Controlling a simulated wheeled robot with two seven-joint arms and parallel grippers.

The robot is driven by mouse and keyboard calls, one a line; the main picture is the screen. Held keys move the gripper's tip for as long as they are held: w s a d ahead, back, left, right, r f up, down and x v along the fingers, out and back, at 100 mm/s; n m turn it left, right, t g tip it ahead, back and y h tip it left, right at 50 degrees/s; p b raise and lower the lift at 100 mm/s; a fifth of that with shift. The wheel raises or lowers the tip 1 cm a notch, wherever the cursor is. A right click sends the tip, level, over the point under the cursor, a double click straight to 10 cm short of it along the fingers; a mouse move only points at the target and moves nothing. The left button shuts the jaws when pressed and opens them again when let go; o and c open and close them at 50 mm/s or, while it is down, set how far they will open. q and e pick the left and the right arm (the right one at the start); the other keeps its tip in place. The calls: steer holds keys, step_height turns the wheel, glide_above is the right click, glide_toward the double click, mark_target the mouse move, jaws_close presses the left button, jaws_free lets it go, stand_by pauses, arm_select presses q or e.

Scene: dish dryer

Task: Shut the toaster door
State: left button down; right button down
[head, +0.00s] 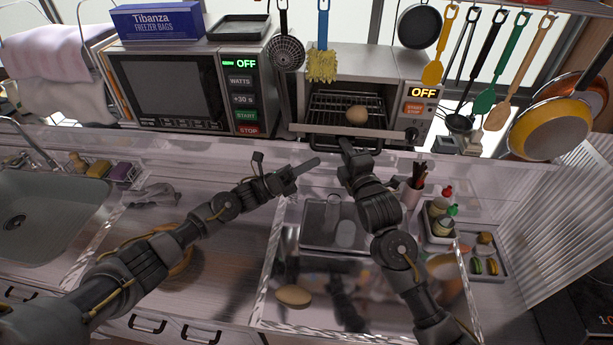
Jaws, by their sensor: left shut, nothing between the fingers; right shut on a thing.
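My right gripper (347,146) is shut on the door's front edge at the handle; the exact contact is small and partly hidden by the gripper. My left gripper (307,167) is shut and empty, left of the door and a little nearer to me, apart from it.
A microwave (168,90) stands left of the toaster, with a freezer bag box (158,22) on top. Utensils and a sponge brush (322,66) hang in front of the toaster. A transparent ledge (190,150) runs along the shelf front. A sink (45,215) is at left.

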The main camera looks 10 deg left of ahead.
mark_target(314, 150)
arm_select(q)
steer(key=shift+w+a+r, duration=0.15)
steer(key=shift+w+r, duration=0.05)
steer(key=shift+r, duration=0.1)
steer(key=shift+r, duration=0.1)
steer(key=shift+w+a+r, duration=0.15)
steer(key=shift+w+r, duration=0.05)
steer(key=shift+r, duration=0.25)
steer(key=shift+w+a+r, duration=0.1)
steer(key=shift+w+r, duration=0.05)
steer(key=shift+r, duration=0.3)
arm_select(e)
steer(key=shift+f, duration=0.15)
arm_select(q)
steer(key=shift+d+r, duration=0.1)
steer(key=shift+r, duration=0.05)
arm_select(e)
steer(key=c, duration=1.4)
jaws_free()
steer(key=shift+s+d, duration=0.1)
